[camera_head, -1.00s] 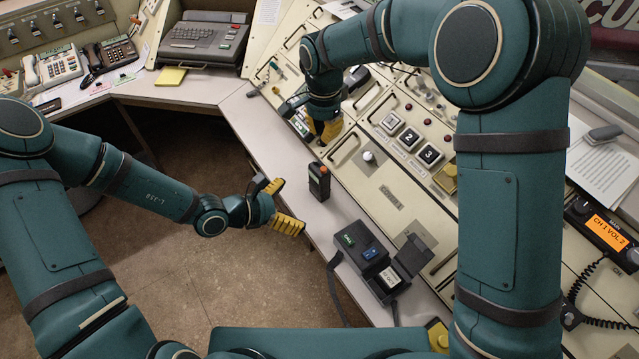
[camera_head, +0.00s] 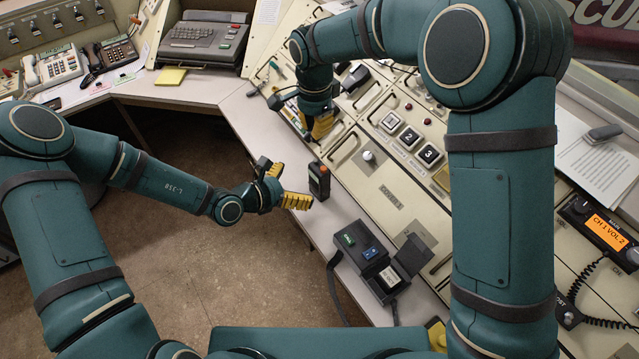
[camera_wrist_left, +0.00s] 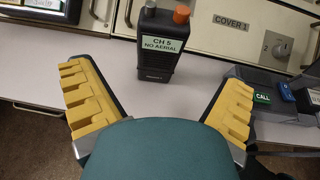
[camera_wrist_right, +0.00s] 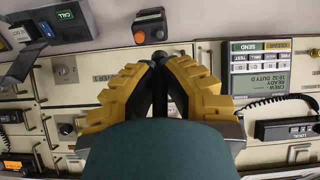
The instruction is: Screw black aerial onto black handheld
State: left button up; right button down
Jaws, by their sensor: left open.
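The black handheld (camera_head: 319,181) stands upright on the pale console ledge. In the left wrist view the handheld (camera_wrist_left: 156,52) shows an orange knob and a label reading "CH 5 NO AERIAL". My left gripper (camera_head: 284,184) is open just left of it, and its yellow fingers are spread to either side, apart from it. In the right wrist view my right gripper (camera_wrist_right: 160,68) is closed around a thin dark rod, apparently the black aerial (camera_wrist_right: 160,56), mostly hidden by the fingers. The handheld (camera_wrist_right: 151,26) is apart from it.
A black box (camera_head: 372,252) with green and blue keys and an open lid sits nearer on the ledge. The sloping panel (camera_head: 385,195) with buttons and handles rises behind the handheld. A radio with an orange display (camera_head: 602,232) is at the right.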

aim_at(314, 179)
pick_arm(q)
jog(key=x, duration=0.8)
jog(key=shift+f, duration=0.1)
jog(key=c, duration=1.4)
